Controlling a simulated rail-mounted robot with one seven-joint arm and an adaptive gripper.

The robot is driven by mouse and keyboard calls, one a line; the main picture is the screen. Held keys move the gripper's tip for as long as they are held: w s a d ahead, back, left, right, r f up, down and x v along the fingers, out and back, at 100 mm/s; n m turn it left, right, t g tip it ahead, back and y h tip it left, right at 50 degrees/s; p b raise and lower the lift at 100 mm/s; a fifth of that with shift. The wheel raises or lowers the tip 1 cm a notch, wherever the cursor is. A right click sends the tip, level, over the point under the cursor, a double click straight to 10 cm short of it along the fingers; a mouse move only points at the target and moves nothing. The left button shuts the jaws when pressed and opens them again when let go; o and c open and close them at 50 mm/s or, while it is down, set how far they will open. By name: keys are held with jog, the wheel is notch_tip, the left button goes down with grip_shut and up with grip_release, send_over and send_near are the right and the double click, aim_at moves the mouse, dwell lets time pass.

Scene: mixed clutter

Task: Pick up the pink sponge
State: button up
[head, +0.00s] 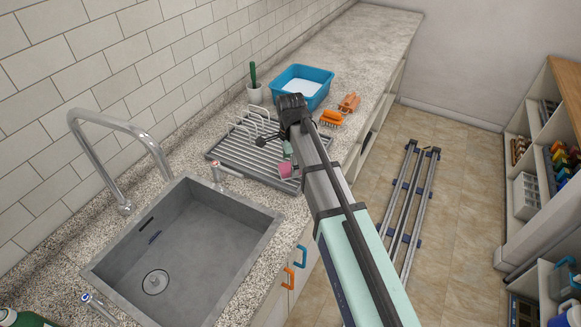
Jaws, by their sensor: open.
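A pink object (286,170), which looks like the pink sponge, sits at the front right part of the grey drying rack (232,153). My arm passes just to its right and may cover part of it. My gripper (268,140) is small and dark in the head view, over the rack and behind the pink object. It is open, and I see nothing held in it. The forearm partly hides it, so its exact height above the rack cannot be told.
A grey sink (262,224) with a tall curved tap (118,124) lies in front of the rack. The far counter is clear.

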jog(key=shift+f, duration=1)
jog(key=c, duration=1.1)
jog(key=shift+r, duration=0.1)
